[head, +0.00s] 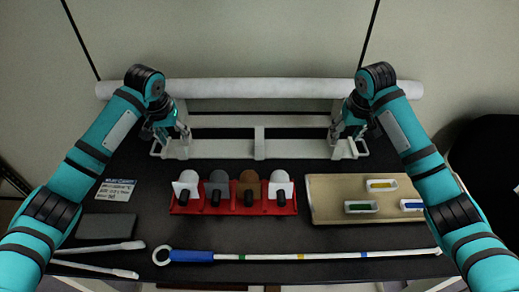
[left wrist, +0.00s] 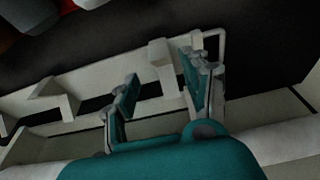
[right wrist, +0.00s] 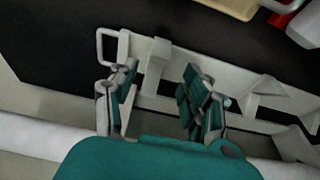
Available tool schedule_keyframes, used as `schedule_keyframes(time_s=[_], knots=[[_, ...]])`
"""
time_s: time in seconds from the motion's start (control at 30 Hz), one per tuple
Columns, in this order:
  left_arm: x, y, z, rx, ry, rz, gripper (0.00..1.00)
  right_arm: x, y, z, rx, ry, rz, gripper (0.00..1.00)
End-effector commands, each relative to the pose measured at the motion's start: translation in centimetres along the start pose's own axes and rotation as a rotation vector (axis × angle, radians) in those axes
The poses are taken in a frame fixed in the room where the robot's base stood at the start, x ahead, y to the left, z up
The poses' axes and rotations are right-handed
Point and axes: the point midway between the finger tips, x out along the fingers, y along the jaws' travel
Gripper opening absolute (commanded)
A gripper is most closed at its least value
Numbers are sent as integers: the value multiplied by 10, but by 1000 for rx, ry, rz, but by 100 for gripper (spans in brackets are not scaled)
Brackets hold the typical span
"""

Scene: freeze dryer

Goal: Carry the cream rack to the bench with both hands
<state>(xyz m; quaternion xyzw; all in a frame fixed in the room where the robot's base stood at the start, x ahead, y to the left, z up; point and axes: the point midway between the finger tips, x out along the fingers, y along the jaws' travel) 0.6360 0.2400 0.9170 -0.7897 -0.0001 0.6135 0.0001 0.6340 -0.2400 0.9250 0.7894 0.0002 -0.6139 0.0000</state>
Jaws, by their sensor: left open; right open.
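The cream rack (head: 260,147) is a long, low, pale frame lying at the back of the dark bench (head: 300,235), with a small loop at each end. My left gripper (head: 180,136) is over its left end. In the left wrist view its fingers (left wrist: 162,88) are apart, with an upright post of the rack (left wrist: 160,54) seen between and beyond them. My right gripper (head: 340,136) is over the right end, its fingers (right wrist: 158,92) also apart, with another rack post (right wrist: 157,55) seen between them. I cannot tell whether any finger touches the rack.
A long white cylinder (head: 270,88) runs behind the rack. A card (head: 116,189) and grey block (head: 107,226) lie left.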

Motion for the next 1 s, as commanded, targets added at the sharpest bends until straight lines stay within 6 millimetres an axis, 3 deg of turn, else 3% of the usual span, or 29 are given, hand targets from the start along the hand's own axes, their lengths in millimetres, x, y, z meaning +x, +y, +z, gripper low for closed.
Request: schedule_keyframes(time_s=[0.5, 0.8, 1.0], knots=[[0, 0, 0, 0, 0, 0, 48, 70, 0, 0, 1, -1, 0, 48], [2, 0, 0, 0, -1, 0, 48, 87, 0, 0, 0, 0, 0, 48], [24, 0, 1, -2, -4, -1, 48, 88, 0, 0, 0, 1, 0, 48]])
